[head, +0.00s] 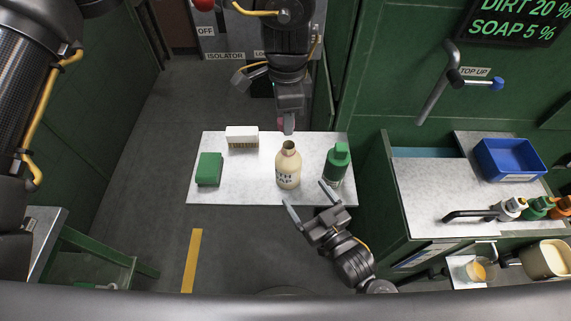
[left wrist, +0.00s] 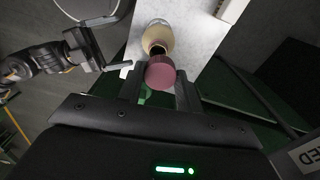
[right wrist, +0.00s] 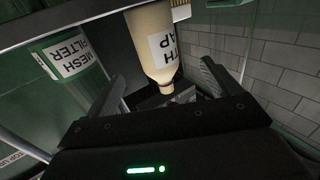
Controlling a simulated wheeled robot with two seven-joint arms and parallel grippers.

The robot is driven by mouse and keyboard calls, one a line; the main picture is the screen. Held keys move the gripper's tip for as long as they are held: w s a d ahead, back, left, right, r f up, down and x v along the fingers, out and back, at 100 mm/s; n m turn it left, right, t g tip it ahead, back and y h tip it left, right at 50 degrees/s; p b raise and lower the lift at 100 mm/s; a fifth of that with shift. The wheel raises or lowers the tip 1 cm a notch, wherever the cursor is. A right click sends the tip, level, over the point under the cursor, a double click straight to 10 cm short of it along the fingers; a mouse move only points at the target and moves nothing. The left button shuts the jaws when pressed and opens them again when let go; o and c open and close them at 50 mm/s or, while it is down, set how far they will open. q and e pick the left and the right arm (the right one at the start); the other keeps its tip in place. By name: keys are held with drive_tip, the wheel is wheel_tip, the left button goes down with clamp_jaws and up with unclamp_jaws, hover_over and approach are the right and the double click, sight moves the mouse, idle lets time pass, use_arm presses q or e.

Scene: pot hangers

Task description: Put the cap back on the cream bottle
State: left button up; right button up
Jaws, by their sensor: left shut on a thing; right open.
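The cream bottle (head: 288,170) stands upright on a pale bench, its dark neck uncapped. My left gripper (head: 287,128) is just behind and above the neck, shut on a pink cap (head: 281,123). In the left wrist view the cap (left wrist: 160,73) sits between the fingertips, close to the bottle mouth (left wrist: 157,44) but apart from it. My right gripper (head: 308,197) is open at the bottle's front right. In the right wrist view the bottle (right wrist: 154,38) shows between and beyond its open fingers; I cannot tell whether they touch it.
A green container labelled mesh filter (head: 335,170) stands close to the bottle's right. A green block (head: 208,169) and a white-and-tan block (head: 242,138) lie at the left of the bench (head: 240,192). A counter with a blue bin (head: 511,158) is at right.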

sight(287, 165)
use_arm(q)
drive_tip(key=shift+s+d+r, duration=0.2)
drive_tip(key=shift+s+d, duration=0.05)
drive_tip(key=shift+s, duration=0.1)
drive_tip(key=shift+d, duration=0.2)
drive_tip(key=shift+w+f, duration=0.2)
drive_tip(key=shift+w, duration=0.1)
use_arm(e)
drive_tip(key=x, duration=1)
drive_tip(key=shift+w+d, duration=0.15)
drive_tip(key=shift+w, duration=0.2)
use_arm(q)
drive_tip(key=shift+a, duration=0.1)
use_arm(e)
drive_tip(key=shift+w+a, duration=0.3)
drive_tip(key=shift+w, duration=0.05)
drive_tip(key=shift+c, duration=0.2)
drive_tip(key=c, duration=1.4)
use_arm(q)
drive_tip(key=shift+f, duration=2.45)
use_arm(e)
drive_tip(key=shift+c, duration=0.2)
